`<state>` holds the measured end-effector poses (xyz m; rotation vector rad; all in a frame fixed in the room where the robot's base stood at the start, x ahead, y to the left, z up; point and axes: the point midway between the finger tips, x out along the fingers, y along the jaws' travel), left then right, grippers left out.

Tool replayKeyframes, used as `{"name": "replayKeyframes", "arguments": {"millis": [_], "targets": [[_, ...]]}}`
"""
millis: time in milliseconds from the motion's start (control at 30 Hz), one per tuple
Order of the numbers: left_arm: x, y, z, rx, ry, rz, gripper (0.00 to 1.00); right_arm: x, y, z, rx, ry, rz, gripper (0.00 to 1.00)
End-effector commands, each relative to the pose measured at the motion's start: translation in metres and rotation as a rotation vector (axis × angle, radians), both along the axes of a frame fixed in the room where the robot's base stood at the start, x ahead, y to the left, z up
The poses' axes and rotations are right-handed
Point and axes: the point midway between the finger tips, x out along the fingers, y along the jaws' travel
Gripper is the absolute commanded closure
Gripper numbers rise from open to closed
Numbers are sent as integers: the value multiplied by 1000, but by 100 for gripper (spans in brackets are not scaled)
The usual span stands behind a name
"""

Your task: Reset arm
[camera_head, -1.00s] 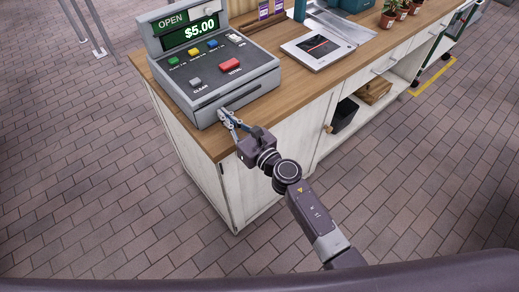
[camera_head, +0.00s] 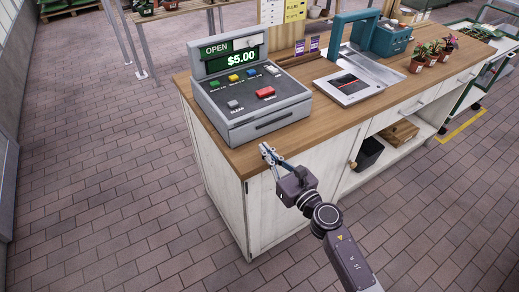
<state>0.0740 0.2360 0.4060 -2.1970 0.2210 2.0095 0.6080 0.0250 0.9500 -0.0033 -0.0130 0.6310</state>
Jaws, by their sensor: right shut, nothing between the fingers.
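My right arm comes in from the bottom right. Its gripper (camera_head: 265,150) is shut and empty, in front of the counter's front edge, a little below the cash register. The fingers point up and left. The grey cash register (camera_head: 250,100) stands on the wooden counter (camera_head: 222,150). Its display reads OPEN and $5.00, and its drawer front looks closed. My left gripper does not show.
Potted plants (camera_head: 418,66) stand farther right. A dark bin (camera_head: 368,152) and a wooden crate (camera_head: 400,131) sit on the shelf below. The brick floor (camera_head: 110,190) at left is clear.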

Motion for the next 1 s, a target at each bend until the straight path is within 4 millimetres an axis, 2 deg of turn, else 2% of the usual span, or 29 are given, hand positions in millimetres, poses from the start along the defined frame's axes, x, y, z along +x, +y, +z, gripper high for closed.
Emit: {"name": "replayKeyframes", "arguments": {"millis": [100,167,267,400,467,567,733,767,867,967,1000], "targets": [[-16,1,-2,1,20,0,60,-18,-14,-2,-4,0,0,100],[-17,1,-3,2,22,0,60,-28,-21,-2,-4,0,0,100],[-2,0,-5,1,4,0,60,-42,-32,-3,-4,1,-1,100],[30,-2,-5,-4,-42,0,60,-57,-42,-3,-2,1,0,100],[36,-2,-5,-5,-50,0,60,-61,-45,-2,-1,0,0,100],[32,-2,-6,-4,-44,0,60,-64,-47,-1,-2,0,0,100],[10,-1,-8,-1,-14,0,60,-64,-49,-4,9,14,-5,100],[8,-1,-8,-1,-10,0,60,-64,-51,-9,22,31,-11,100],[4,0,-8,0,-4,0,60,-60,-64,-40,122,154,-56,100],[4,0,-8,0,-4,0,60,-59,-88,-96,312,371,-151,100],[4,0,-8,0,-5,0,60,-62,-100,-124,405,470,-203,100]]}}
